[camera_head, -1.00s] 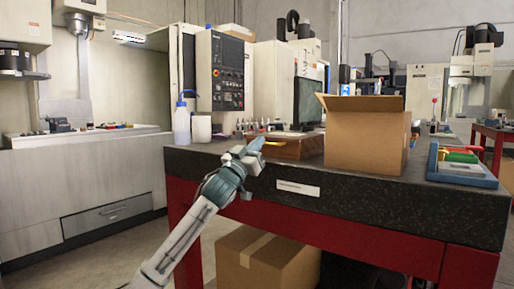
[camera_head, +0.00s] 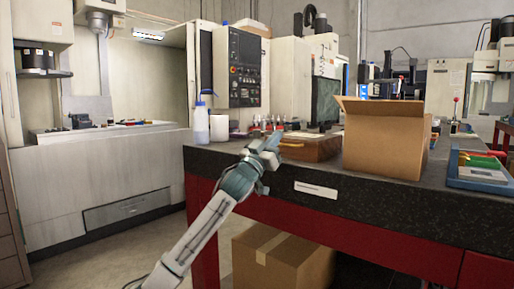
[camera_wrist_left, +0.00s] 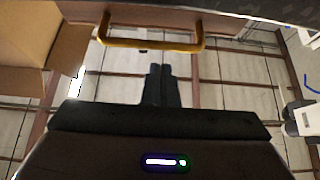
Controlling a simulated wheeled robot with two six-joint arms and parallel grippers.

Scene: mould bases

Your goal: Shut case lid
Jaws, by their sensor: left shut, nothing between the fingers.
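A brown wooden case (camera_head: 318,150) lies on the dark table, left of the open cardboard box. A yellow handle (camera_head: 291,145) is on its near side; this handle also shows large in the left wrist view (camera_wrist_left: 150,45). I cannot tell how far the case's lid is open. My left gripper (camera_head: 271,142) is shut and empty, just left of and in front of the case. In the left wrist view its closed fingertips (camera_wrist_left: 160,70) point toward the handle, with a small gap in the picture. My right gripper is not in view.
The open cardboard box (camera_head: 383,143) stands right beside the case. A blue tray (camera_head: 480,178) is at the right. The table's near edge (camera_head: 350,205) runs below my left gripper.

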